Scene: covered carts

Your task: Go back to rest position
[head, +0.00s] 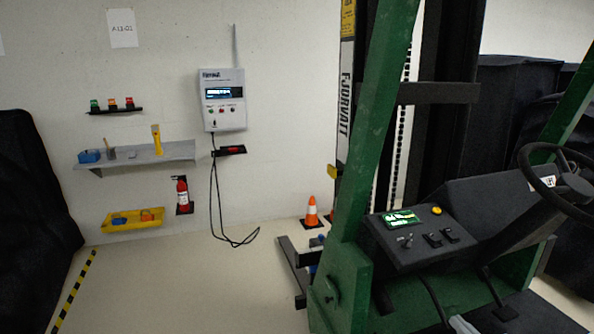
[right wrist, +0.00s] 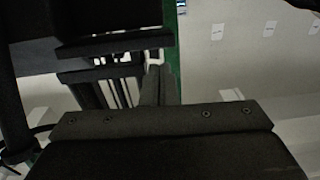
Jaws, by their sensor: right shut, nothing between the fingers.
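The tip of my right gripper (head: 462,325) shows at the bottom edge of the head view, in front of the forklift's dark floor. In the right wrist view its two fingers (right wrist: 160,84) are together, with nothing between them. The green forklift (head: 345,285) stands close on the right, with its dashboard (head: 425,240) and steering wheel (head: 552,178) beyond my right gripper. The gripper appears apart from them. My left gripper is not in view.
A wall charger box (head: 222,98) with a hanging cable is at the back. Shelves (head: 150,155), a yellow tray (head: 128,222) and a fire extinguisher (head: 183,194) are to its left. A traffic cone (head: 311,211) stands beside the forklift. The floor (head: 185,285) at left is clear.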

